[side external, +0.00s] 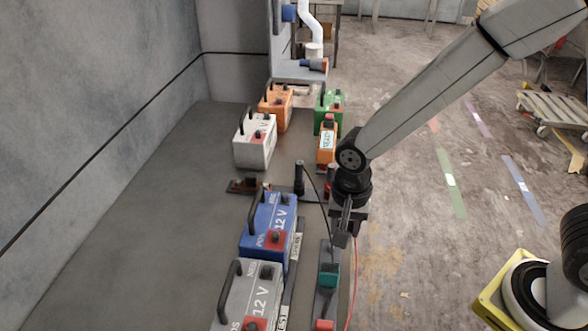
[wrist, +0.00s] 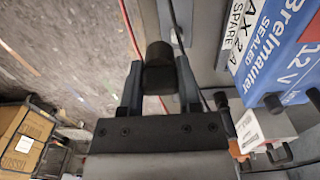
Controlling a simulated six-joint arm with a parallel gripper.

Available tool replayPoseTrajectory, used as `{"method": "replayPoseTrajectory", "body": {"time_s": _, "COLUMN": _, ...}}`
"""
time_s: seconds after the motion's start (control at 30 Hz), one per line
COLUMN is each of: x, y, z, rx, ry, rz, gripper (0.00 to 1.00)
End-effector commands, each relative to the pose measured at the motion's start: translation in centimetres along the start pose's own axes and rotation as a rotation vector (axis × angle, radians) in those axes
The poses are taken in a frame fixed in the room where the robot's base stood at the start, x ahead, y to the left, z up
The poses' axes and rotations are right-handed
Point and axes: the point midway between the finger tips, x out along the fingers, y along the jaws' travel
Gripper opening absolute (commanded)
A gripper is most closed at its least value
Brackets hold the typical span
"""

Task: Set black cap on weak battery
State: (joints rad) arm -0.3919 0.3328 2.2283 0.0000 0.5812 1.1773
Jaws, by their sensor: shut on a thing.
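My gripper (side external: 343,228) hangs over the right edge strip of the bench, to the right of the blue battery. In the wrist view my gripper (wrist: 160,83) is shut on a short black cylinder, which looks like the black cap (wrist: 158,55). In the side view the cap is hard to tell from the dark fingers. The batteries are a grey one (side external: 248,297) in front, a blue one (side external: 268,228), a white one (side external: 254,147), an orange one (side external: 277,108) and a green one (side external: 327,112). I cannot tell which is weak.
A teal block (side external: 329,275) sits below my gripper on a dark strip. A red block (side external: 324,325) is nearer. A black post (side external: 299,177) and an orange device (side external: 327,147) stand behind. Thin black and red cables hang near my gripper. The bench's left side is clear.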

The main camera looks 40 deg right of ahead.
Motion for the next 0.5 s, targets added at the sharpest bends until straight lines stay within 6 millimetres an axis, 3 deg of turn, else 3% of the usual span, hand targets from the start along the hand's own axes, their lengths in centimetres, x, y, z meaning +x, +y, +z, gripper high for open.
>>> {"method": "replayPoseTrajectory", "body": {"time_s": 0.3, "x": -3.5, "y": 2.6, "z": 1.4, "rx": 0.0, "ry": 0.002, "rz": -0.004, "gripper": 0.0}}
{"method": "replayPoseTrajectory", "body": {"time_s": 0.5, "x": -4.6, "y": 5.0, "z": 2.6, "rx": 0.0, "ry": 0.001, "rz": -0.003, "gripper": 0.0}}
